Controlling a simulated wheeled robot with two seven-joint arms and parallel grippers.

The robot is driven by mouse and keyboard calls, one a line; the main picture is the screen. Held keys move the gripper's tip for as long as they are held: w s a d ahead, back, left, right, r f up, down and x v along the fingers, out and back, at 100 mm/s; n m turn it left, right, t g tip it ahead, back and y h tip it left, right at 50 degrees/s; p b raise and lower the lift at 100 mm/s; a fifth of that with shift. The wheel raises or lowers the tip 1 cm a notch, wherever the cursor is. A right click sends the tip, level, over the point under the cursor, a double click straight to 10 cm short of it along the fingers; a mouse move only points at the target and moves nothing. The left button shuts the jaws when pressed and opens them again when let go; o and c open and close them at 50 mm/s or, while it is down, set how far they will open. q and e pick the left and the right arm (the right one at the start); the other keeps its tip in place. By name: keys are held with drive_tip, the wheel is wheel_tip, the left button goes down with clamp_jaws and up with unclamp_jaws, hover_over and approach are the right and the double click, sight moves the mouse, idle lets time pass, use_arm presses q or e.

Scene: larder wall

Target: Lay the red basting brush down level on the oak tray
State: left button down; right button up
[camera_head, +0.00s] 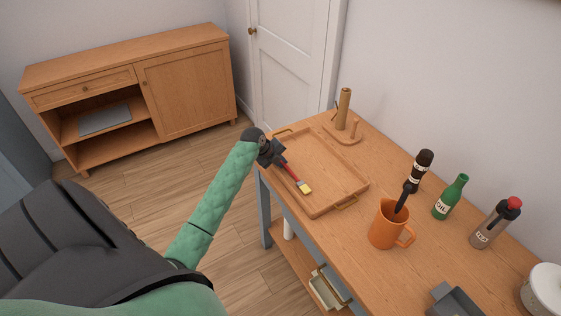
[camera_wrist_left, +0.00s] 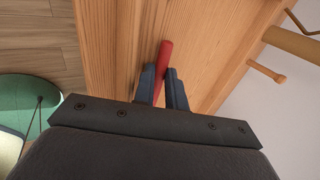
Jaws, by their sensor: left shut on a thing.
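The red basting brush (camera_head: 291,173) has a red handle and a yellow-and-white head (camera_head: 304,187). My left gripper (camera_head: 275,156) is shut on the handle near its end, at the left side of the oak tray. In the left wrist view the red handle (camera_wrist_left: 164,58) stands out between the two dark fingers (camera_wrist_left: 163,88). The oak tray (camera_head: 345,175) is a shallow wooden tray with brass handles, on the wooden table. The brush shows over the tray's left part; I cannot tell whether it touches the tray. My right gripper is not in view.
An orange mug (camera_head: 385,228) holding a dark utensil stands right of the tray. A wooden stand (camera_head: 343,110) is behind the tray. The tray's right part is bare.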

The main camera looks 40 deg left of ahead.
use_arm(q)
drive_tip(key=c, duration=1.3)
unclamp_jaws()
drive_tip(key=shift+c, duration=0.2)
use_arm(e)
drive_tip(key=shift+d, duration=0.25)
use_arm(q)
drive_tip(key=shift+f, duration=0.15)
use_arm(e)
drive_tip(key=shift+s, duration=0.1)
use_arm(q)
drive_tip(key=shift+s, duration=0.1)
drive_tip(key=shift+a+r+p, duration=0.1)
drive_tip(key=shift+r+p, duration=0.4)
drive_tip(key=shift+r, duration=0.4)
drive_tip(key=shift+r+p, duration=0.35)
drive_tip(key=shift+r, duration=1.55)
wheel_tip(320, 180, up, 4)
drive_tip(key=shift+f, duration=0.2)
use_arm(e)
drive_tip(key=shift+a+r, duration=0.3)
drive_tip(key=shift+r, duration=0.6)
